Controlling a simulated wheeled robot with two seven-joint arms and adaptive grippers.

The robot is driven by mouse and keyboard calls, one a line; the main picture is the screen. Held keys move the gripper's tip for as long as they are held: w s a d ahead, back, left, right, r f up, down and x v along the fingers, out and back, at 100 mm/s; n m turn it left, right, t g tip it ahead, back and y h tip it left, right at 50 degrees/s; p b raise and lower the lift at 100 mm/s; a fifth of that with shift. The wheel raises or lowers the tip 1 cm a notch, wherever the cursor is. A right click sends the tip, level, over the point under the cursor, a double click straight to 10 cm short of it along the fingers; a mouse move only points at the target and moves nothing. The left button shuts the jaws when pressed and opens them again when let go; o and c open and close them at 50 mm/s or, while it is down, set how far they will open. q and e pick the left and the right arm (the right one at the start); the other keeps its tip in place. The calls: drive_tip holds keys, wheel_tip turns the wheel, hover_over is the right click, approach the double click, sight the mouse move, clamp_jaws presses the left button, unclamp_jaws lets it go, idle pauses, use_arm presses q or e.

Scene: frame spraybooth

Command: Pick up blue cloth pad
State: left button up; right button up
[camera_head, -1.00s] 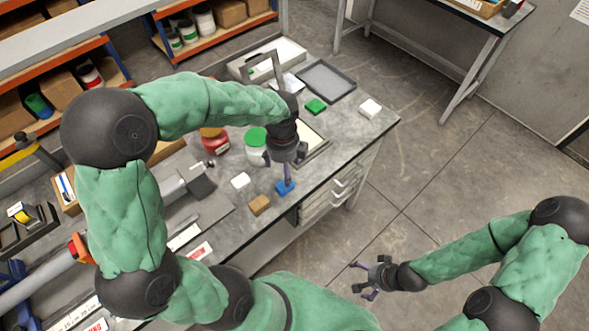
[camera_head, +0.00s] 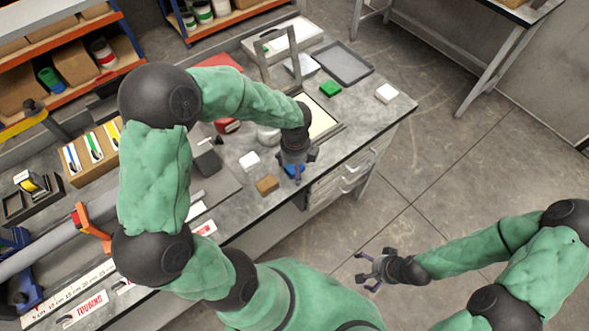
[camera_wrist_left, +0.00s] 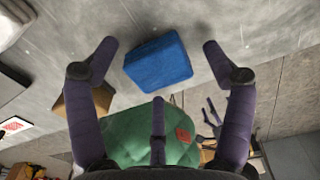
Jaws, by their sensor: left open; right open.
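The blue cloth pad (camera_head: 293,171) is a small block on the grey table near its front edge, partly hidden by my left gripper (camera_head: 297,166). In the left wrist view the pad (camera_wrist_left: 158,62) lies slightly tilted between the spread outer fingers of the left gripper (camera_wrist_left: 158,55). These fingers stand on either side with gaps, and the third finger is below it in the picture. The gripper is open and holds nothing. My right gripper (camera_head: 370,270) is open and empty, over the floor, away from the table.
A brown block (camera_head: 267,184) lies just left of the pad, with a white block (camera_head: 249,160) behind. A green pad (camera_head: 330,88), another white block (camera_head: 386,93) and a dark tray (camera_head: 345,62) sit farther back. Drawers (camera_head: 340,180) are under the table edge.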

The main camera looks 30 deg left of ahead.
use_arm(q)
drive_tip(key=c, duration=1.1)
drive_tip(key=shift+r, duration=0.15)
drive_tip(key=shift+r, duration=0.25)
drive_tip(key=r, duration=0.1)
drive_tip(key=r+p, duration=0.1)
drive_tip(key=r, duration=0.1)
drive_tip(key=shift+s+d+r, duration=0.1)
drive_tip(key=shift+s+r, duration=0.05)
drive_tip(key=shift+s, duration=0.05)
drive_tip(key=shift+s+d+r+p, duration=0.7)
drive_tip(key=shift+s+r, duration=0.8)
drive_tip(key=shift+s, duration=0.65)
drive_tip(key=shift+s+d+r+p, duration=0.75)
drive_tip(key=shift+s+r, duration=0.75)
drive_tip(key=shift+s, duration=0.65)
drive_tip(key=shift+s+d+r+p, duration=0.55)
drive_tip(key=shift+s+d+r, duration=0.25)
drive_tip(key=shift+s+r, duration=1.05)
drive_tip(key=shift+s+f, duration=0.25)
drive_tip(key=shift+f, duration=0.1)
drive_tip(key=shift+c, duration=0.2)
